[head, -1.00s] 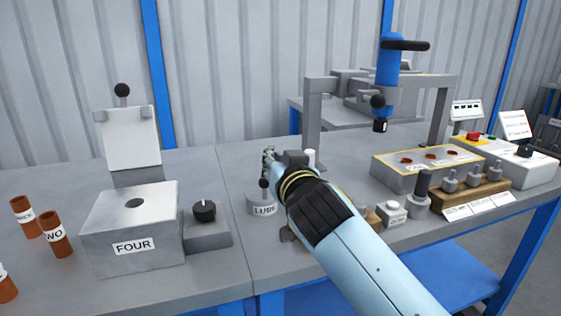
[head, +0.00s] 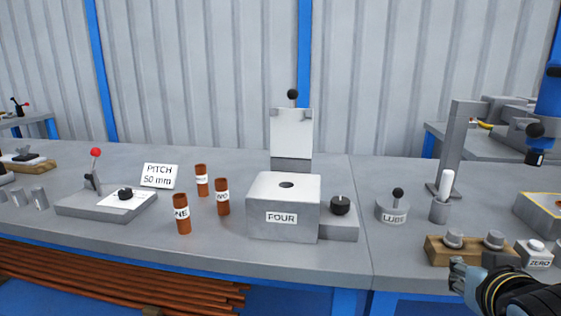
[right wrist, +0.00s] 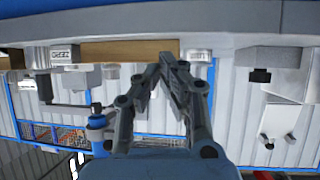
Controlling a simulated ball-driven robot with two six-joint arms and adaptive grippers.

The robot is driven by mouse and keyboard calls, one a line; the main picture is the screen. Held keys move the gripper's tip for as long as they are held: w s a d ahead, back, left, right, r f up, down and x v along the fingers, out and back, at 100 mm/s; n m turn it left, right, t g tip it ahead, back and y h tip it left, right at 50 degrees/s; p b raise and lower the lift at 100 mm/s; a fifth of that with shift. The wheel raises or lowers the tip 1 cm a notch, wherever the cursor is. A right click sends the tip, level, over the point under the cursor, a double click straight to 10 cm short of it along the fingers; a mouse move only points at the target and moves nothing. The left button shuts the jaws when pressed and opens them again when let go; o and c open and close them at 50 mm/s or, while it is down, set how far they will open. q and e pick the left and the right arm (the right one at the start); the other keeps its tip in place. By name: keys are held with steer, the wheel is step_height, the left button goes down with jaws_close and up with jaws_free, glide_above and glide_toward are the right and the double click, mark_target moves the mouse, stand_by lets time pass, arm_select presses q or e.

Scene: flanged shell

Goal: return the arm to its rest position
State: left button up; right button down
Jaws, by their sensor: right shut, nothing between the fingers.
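My right gripper (head: 464,274) is at the lower right of the head view, in front of the bench edge and below the wooden block. It is shut and empty; its fingers (right wrist: 172,62) meet at the tips in the right wrist view. My right arm comes in from the lower right corner and only its wrist end shows. My left gripper is not in view.
The grey bench (head: 350,256) carries a FOUR block (head: 283,218), brown tubes (head: 222,198), a LUBE pot (head: 393,212), a wooden block (head: 470,252) with grey knobs and a ZERO button box (head: 534,255). Copper-coloured rods (head: 110,278) lie below the bench at left.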

steer(key=s+a+f+n+g+y, duration=0.2)
steer(key=s+f+g, duration=0.15)
steer(key=s, duration=0.85)
steer(key=s+a+f+n+g+y, duration=0.1)
steer(key=s+a+f+n+g, duration=0.3)
steer(key=s, duration=0.8)
steer(key=s+d+f+m+g, duration=0.1)
steer(key=d+f, duration=0.2)
steer(key=f, duration=0.9)
steer(key=s+d+f+m+g, duration=0.1)
steer(key=s+d+f, duration=0.1)
steer(key=f, duration=1)
steer(key=s+d+f+g, duration=0.1)
steer(key=s+f, duration=1.4)
steer(key=s, duration=0.3)
